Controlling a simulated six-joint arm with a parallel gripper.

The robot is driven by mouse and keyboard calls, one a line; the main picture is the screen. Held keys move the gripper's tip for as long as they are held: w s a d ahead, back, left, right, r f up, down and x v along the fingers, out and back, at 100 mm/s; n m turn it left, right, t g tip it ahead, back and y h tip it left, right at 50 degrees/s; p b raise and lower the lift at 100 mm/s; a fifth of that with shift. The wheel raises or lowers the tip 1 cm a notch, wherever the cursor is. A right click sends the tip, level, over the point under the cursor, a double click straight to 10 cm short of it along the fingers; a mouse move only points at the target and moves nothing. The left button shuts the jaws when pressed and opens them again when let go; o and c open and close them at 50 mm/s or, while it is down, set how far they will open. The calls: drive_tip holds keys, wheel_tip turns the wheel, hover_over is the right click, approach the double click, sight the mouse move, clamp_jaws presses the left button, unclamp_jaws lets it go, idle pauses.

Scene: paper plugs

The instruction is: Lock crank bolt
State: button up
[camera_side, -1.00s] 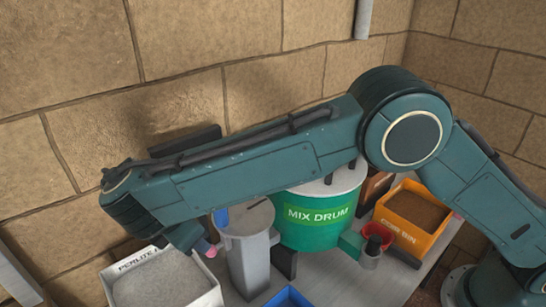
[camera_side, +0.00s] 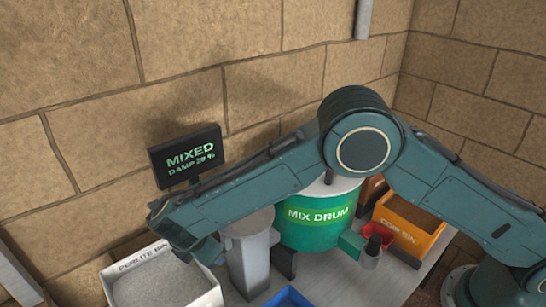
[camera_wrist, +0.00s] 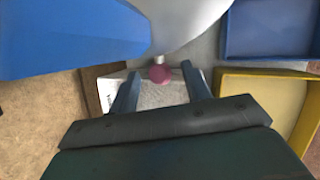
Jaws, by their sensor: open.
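A pink-red round knob (camera_wrist: 160,73) on a short pale stem stands out from the grey cylinder (camera_wrist: 190,25) in the wrist view. My gripper (camera_wrist: 158,87) is open, its two fingers apart on either side of the knob, with visible gaps; I cannot tell whether they are level with it in depth. A large blue part (camera_wrist: 65,35) fills the upper left of the wrist view, close to the camera. In the side view the grey cylinder (camera_side: 248,268) stands left of the green mix drum (camera_side: 312,236); my wrist (camera_side: 207,250) hides the knob there.
A screen (camera_side: 188,158) reads "MIXED, DAMP 29 %". The white perlite bin (camera_side: 207,302) stands at the lower left, beside the cylinder. An orange coir bin (camera_side: 432,240) and a red cup (camera_side: 384,233) stand right of the drum. A blue tray (camera_side: 290,298) is at the front.

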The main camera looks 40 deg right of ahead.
clamp_jaws()
drive_tip(key=shift+r, duration=1.4)
drive_tip(key=shift+c, duration=1.2)
unclamp_jaws()
drive_tip(key=shift+r, duration=0.1)
drive_tip(key=shift+o, duration=1.2)
drive_tip(key=v, duration=1.3)
drive_tip(key=shift+a+r, duration=0.15)
drive_tip(key=shift+r, duration=0.05)
